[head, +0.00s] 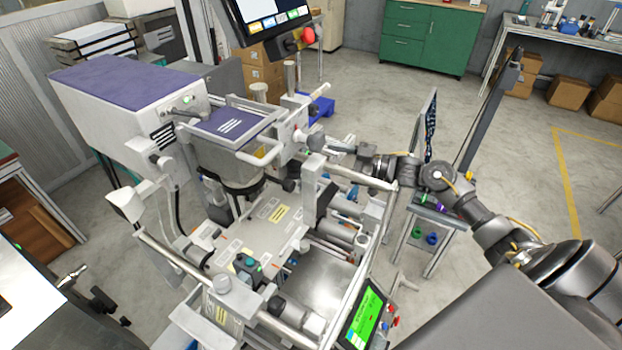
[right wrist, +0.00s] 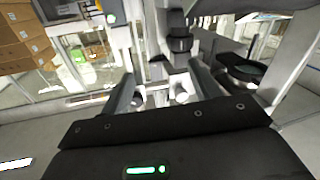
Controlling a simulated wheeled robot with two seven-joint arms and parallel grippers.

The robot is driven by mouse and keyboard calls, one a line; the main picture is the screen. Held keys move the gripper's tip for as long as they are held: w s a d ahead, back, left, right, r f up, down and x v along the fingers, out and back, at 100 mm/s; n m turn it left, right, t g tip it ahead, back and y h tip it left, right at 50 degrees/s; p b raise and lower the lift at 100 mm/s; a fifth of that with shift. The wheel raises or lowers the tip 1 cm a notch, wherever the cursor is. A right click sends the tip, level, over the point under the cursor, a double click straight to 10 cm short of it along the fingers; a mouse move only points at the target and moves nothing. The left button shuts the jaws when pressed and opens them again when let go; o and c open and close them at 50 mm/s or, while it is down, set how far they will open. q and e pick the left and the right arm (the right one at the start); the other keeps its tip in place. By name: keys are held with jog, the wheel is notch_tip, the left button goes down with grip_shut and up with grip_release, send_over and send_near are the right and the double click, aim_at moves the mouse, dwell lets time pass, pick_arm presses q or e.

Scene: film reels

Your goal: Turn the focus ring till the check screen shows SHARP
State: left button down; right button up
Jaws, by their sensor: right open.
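My right gripper (head: 335,151) reaches in from the right, at the right side of the white and grey machine (head: 130,110). In the right wrist view, its two fingers (right wrist: 165,95) are apart, with a small pale round end (right wrist: 181,97) seen between them. A dark knob-like part (right wrist: 180,45) stands just beyond. In the head view, a dark round knob (head: 315,138) is close to the fingertips; I cannot tell whether it is the focus ring or whether they touch. A green-lit screen (head: 363,316) shows dark text too small to read. My left gripper is not in view.
Metal rails (head: 375,240) and posts crowd the space around the right gripper. A monitor (head: 268,18) with a red button hangs above the machine. A dark upright panel (head: 431,125) stands behind my right arm. Open concrete floor (head: 520,140) lies to the right.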

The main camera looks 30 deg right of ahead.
pick_arm(q)
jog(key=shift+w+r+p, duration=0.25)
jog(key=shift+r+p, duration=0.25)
jog(key=shift+p, duration=0.95)
pick_arm(e)
jog(key=shift+w+a+f+n+g+y, duration=0.25)
jog(key=shift+w+a+g+y, duration=0.3)
jog(key=shift+a, duration=0.65)
jog(key=shift+w+a+f+n+g+y, duration=0.15)
jog(key=shift+w+a+f+g+y, duration=0.4)
jog(key=shift+a, duration=0.7)
jog(key=shift+w+a+f+n+g+y, duration=0.1)
jog(key=shift+w+a+n+g+y, duration=0.15)
jog(key=shift+w+a+g, duration=0.7)
jog(key=shift+s+a+t, duration=0.2)
jog(key=shift+a+t, duration=0.05)
jog(key=shift+t, duration=0.1)
jog(key=shift+c, duration=0.4)
